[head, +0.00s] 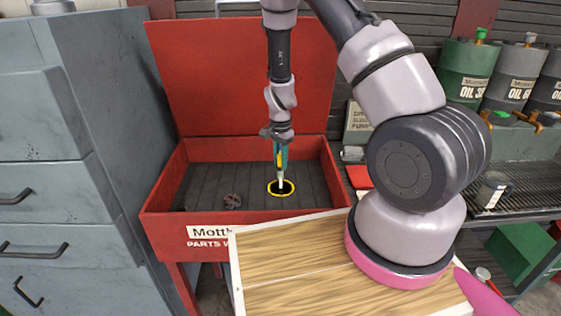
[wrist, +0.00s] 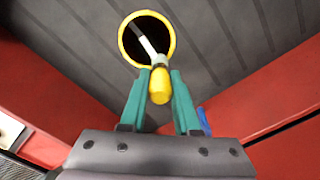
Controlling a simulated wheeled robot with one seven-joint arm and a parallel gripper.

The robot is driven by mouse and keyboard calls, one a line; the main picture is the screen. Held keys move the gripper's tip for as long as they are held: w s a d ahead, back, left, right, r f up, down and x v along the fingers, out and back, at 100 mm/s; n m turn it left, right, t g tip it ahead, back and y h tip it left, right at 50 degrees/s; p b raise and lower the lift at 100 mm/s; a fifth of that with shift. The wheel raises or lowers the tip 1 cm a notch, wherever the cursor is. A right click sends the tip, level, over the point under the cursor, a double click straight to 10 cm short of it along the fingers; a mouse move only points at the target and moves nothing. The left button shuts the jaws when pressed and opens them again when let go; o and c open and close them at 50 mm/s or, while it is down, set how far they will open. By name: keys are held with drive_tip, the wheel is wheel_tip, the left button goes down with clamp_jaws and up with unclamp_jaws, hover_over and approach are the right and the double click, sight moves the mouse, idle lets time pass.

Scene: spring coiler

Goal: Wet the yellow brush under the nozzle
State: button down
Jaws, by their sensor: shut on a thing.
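My gripper (head: 280,163) hangs pointing down inside the red parts washer (head: 160,226). Its teal fingers, also in the wrist view (wrist: 167,75), are shut on the yellow brush (wrist: 160,86). The brush has a yellow handle, a pale metal collar and a light shaft; its lower part (head: 280,183) points down in the head view. In both views the brush's lower end overlaps a dark round opening with a yellow ring (head: 270,190). I cannot tell whether it touches it. A small blue piece (wrist: 204,121) shows beside the right finger; I cannot tell if it is the nozzle.
A round dark drain (head: 232,201) lies left of the ring on the grey basin floor (head: 210,188). The washer's red lid (head: 220,70) stands open behind. Grey drawers (head: 60,200) stand close at left. A wooden tabletop (head: 285,270) is in front; oil drums (head: 465,80) are at right.

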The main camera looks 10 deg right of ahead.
idle(0.4)
drive_tip(key=shift+s+a+r, duration=0.15)
drive_tip(key=shift+s+r, duration=0.65)
drive_tip(key=shift+r, duration=0.25)
drive_tip(key=shift+s+a+r, duration=0.15)
drive_tip(key=shift+s+r, duration=0.65)
drive_tip(key=shift+r, duration=0.2)
